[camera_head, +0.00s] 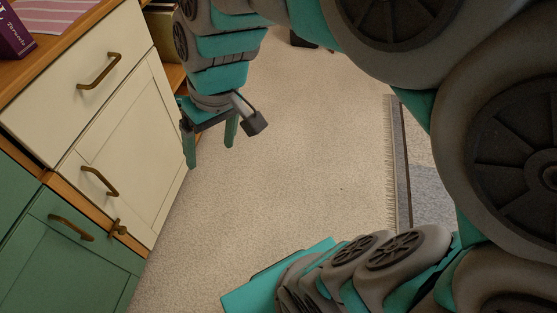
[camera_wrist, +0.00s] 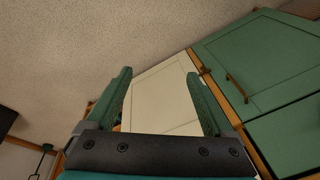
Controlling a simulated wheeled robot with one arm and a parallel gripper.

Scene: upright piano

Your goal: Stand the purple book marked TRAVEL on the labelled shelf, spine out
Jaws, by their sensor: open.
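A purple book (camera_head: 14,34) stands on the wooden cabinet top at the upper left of the head view, cut off by the picture edge. Small light lettering shows on it, too small to read surely. My gripper (camera_head: 210,155) hangs over the carpet, right of the cream cabinet front, apart from the book. It is open and empty, fingers pointing down. In the wrist view my gripper (camera_wrist: 158,95) shows two spread green fingers with the cream door behind them. The labelled shelf cannot be made out in either view.
The cream drawer (camera_head: 75,85) and green cabinet (camera_head: 65,255) with bronze handles line the left side. A striped pink cloth (camera_head: 62,14) lies on top. Open carpet (camera_head: 300,150) fills the middle; a fringed rug (camera_head: 425,180) lies at right.

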